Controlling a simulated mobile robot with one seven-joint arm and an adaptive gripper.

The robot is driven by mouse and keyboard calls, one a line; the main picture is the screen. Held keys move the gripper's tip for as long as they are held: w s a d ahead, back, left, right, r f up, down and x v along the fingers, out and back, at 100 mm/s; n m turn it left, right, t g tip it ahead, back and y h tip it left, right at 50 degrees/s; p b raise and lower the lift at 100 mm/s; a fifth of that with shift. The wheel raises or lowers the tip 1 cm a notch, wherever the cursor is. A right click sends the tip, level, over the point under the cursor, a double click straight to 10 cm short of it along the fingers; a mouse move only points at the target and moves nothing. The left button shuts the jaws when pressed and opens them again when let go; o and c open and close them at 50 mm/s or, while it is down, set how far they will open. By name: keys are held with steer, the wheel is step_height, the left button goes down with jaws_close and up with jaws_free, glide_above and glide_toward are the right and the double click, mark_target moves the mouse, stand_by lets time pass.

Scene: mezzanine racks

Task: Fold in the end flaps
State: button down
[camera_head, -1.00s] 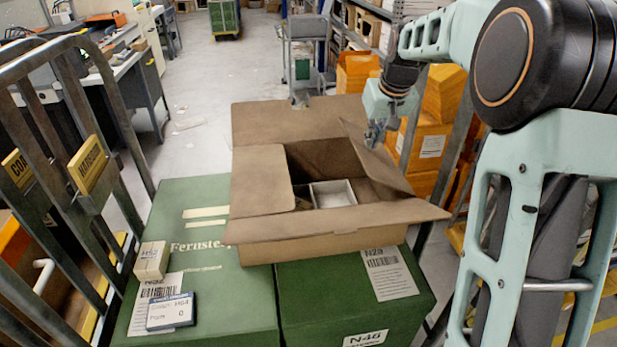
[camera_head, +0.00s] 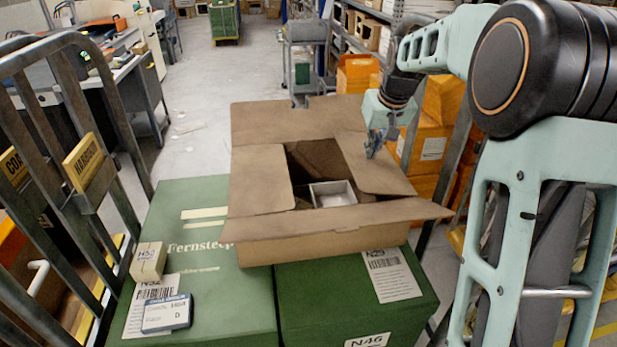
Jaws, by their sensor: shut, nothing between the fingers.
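An open brown cardboard box (camera_head: 310,247) stands on green boxes in the middle. Its left end flap (camera_head: 261,180) lies folded inward over the opening. Its right end flap (camera_head: 374,166) also lies inward, close to flat. The far long flap (camera_head: 285,120) and the near long flap (camera_head: 335,218) are spread outward. A small white tray (camera_head: 333,194) sits inside, partly seen through the gap between the end flaps. My gripper (camera_head: 371,153) is shut and empty, pointing down at the right end flap; it looks to be touching or just above it.
Green boxes (camera_head: 190,222) carry labels, a small beige box (camera_head: 148,261) and a blue-edged card (camera_head: 167,314). A metal cage rail (camera_head: 118,130) rises at left. Orange boxes (camera_head: 428,140) and shelving stand behind my arm. The aisle floor beyond is mostly clear.

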steer(key=shift+f+b, duration=0.5)
steer(key=shift+f, duration=0.35)
step_height(320, 180, up, 14)
steer(key=p, duration=1)
steer(key=shift+f, duration=0.25)
